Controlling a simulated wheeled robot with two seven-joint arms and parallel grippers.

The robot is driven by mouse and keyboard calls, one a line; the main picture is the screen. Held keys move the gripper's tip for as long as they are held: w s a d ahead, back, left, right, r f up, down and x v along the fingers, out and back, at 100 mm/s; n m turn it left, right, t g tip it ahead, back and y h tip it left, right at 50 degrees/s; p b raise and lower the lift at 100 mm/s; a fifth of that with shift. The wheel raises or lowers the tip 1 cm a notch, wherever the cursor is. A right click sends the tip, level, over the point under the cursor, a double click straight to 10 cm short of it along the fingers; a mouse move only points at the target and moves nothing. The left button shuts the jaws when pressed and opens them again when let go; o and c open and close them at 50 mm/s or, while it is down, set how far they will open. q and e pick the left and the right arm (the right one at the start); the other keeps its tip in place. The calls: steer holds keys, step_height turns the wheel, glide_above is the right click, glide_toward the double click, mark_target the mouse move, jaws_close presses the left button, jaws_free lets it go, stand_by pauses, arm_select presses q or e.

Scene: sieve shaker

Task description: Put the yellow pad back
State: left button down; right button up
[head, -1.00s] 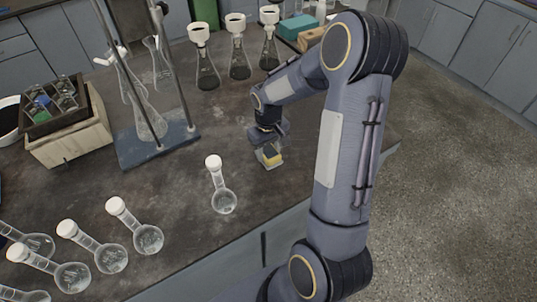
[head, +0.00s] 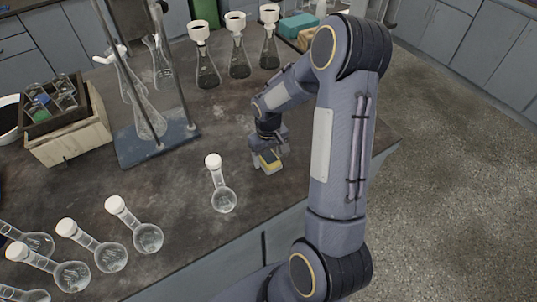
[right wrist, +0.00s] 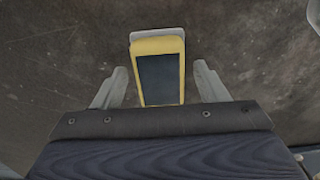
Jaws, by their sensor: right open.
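The yellow pad (head: 271,160) stands on the dark bench near its front edge, right of the nearest single flask. In the right wrist view the yellow pad (right wrist: 159,76) has a yellow rim and a dark face, with a pale grey piece (right wrist: 157,34) behind its far edge. My right gripper (head: 268,155) is over it, open. In the right wrist view the right gripper's two fingers (right wrist: 160,88) are on either side of the pad, with a gap on each side. The pad's near end is hidden by the gripper body. My left gripper is not in view.
A stoppered flask (head: 222,199) stands left of the pad, with several more at the front left. A stand with a blue base (head: 128,152) is behind. Several funnel-topped flasks (head: 238,68) and a teal box (head: 299,25) are at the back. Bare bench surrounds the pad.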

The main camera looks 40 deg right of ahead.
mark_target(268, 156)
steer(key=shift+r, duration=0.1)
step_height(268, 156, up, 12)
steer(key=s+a+r+t+y, duration=0.2)
steer(key=s+a+r, duration=0.2)
steer(key=s+a, duration=0.3)
steer(key=s+a+r+t+y, duration=0.1)
steer(key=s+a+r+t, duration=0.2)
steer(key=s+a, duration=0.5)
steer(key=s, duration=0.3)
steer(key=shift+s+r+t+y, duration=0.3)
steer(key=shift+r+y, duration=0.05)
steer(key=shift+y, duration=0.05)
steer(key=shift+d, duration=0.1)
